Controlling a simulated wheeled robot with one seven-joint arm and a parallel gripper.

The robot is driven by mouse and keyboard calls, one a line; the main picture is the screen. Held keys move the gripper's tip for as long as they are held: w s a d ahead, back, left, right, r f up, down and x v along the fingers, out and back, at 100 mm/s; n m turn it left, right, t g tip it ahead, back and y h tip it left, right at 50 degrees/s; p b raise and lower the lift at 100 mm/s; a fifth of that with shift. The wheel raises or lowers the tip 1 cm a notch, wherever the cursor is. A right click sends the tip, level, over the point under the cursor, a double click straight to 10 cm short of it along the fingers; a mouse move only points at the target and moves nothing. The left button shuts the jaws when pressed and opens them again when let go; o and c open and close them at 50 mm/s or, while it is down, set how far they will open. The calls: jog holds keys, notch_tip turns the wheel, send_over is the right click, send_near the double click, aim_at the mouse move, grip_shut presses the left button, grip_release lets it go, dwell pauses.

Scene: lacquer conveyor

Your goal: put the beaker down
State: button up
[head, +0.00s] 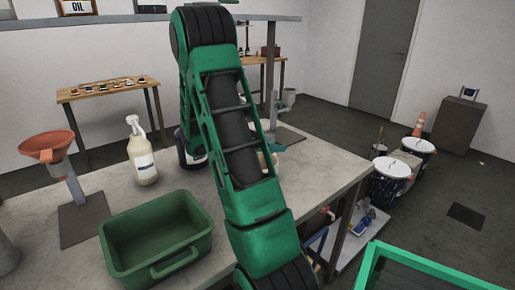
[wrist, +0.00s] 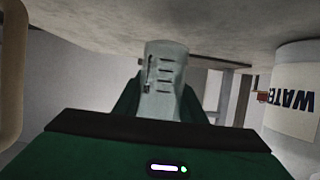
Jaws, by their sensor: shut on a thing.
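The beaker (wrist: 164,72) is a pale grey, see-through vessel with dark graduation marks, seen in the middle of the wrist view. My gripper (wrist: 161,98) is shut on it, with a green finger on each side. The wrist view is upside down, and the grey bench top (wrist: 120,18) fills its upper edge. The beaker's end lies close to the bench in that picture; I cannot tell whether it touches. In the head view my green arm hides the beaker and most of the gripper.
A container marked WATER (wrist: 294,95) stands near the beaker. On the bench (head: 325,158) are a green tub (head: 133,277), a white pump bottle (head: 142,155) and an orange funnel on a stand (head: 47,147). A post (head: 270,60) rises behind my arm. Lidded buckets (head: 389,168) stand on the floor right.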

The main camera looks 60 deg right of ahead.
jog(key=shift+w+d+f, duration=0.1)
jog(key=shift+w+f, duration=0.1)
jog(key=shift+f, duration=0.45)
jog(key=shift+w+d+f, duration=0.1)
jog(key=shift+w+f, duration=0.05)
jog(key=shift+f, duration=0.45)
jog(key=shift+w+d, duration=0.2)
jog(key=shift+w, duration=0.4)
jog(key=shift+w+d, duration=0.15)
jog(key=shift+w, duration=0.45)
jog(key=w, duration=0.2)
jog(key=w+d, duration=0.1)
jog(key=w, duration=0.1)
jog(key=shift+w+d, duration=0.2)
jog(key=shift+f, duration=0.5)
jog(key=shift+f, duration=0.1)
jog(key=o, duration=1.1)
